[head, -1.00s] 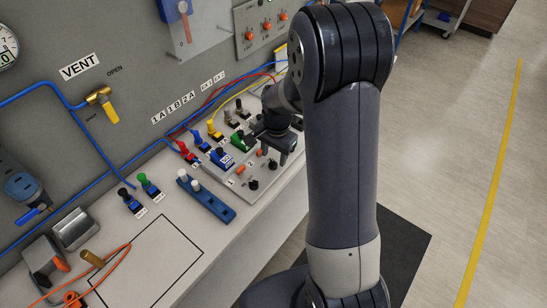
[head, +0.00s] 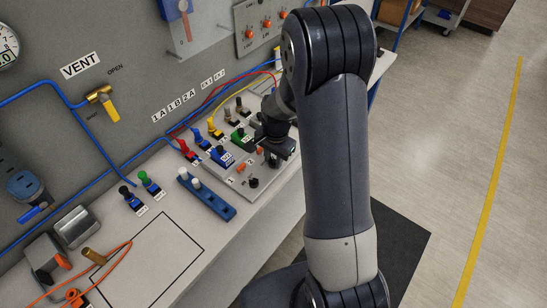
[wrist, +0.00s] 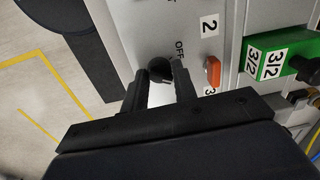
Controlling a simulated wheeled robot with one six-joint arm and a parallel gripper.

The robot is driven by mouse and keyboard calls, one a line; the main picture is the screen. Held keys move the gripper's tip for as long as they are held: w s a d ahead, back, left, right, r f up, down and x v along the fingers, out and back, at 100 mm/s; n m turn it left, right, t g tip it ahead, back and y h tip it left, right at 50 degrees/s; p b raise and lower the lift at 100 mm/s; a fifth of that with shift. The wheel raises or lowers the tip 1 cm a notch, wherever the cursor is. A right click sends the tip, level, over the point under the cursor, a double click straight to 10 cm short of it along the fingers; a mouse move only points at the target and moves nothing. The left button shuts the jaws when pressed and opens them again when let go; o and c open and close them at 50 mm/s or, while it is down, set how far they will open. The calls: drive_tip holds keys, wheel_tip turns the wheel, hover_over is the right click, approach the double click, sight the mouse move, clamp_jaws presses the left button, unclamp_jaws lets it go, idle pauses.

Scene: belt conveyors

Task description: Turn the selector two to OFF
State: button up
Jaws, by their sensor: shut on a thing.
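My gripper (wrist: 162,88) is shut on a small round black selector knob (wrist: 159,68) on the grey panel (wrist: 140,28). One finger is on each side of the knob. An OFF label (wrist: 179,50) is beside the knob, and a plate marked 2 (wrist: 209,25) and an orange lamp (wrist: 213,71) are on the same side. A plate marked 3 is partly hidden by my gripper. The knob's pointer is too hidden to read. In the head view my gripper (head: 274,155) is over the right part of the panel, and another black knob (head: 253,182) stands free to its left.
A green valve block marked 3/2 (wrist: 272,58) stands close beside the panel. Several coloured plugs with hoses, such as a yellow one (head: 214,124), stand behind. A blue strip with white knobs (head: 222,207) lies to the left.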

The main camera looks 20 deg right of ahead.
drive_tip(key=c, duration=0.3)
drive_tip(key=shift+n, duration=0.3)
drive_tip(key=n+b, duration=0.2)
drive_tip(key=n, duration=0.1)
drive_tip(key=shift+f+b, duration=0.15)
drive_tip(key=shift+b, duration=0.2)
drive_tip(key=n+b, duration=0.2)
drive_tip(key=n, duration=0.3)
drive_tip(key=shift+n+g+b, duration=0.3)
drive_tip(key=shift+n+b, duration=0.15)
drive_tip(key=shift+n, duration=1.25)
drive_tip(key=shift+w, duration=0.1)
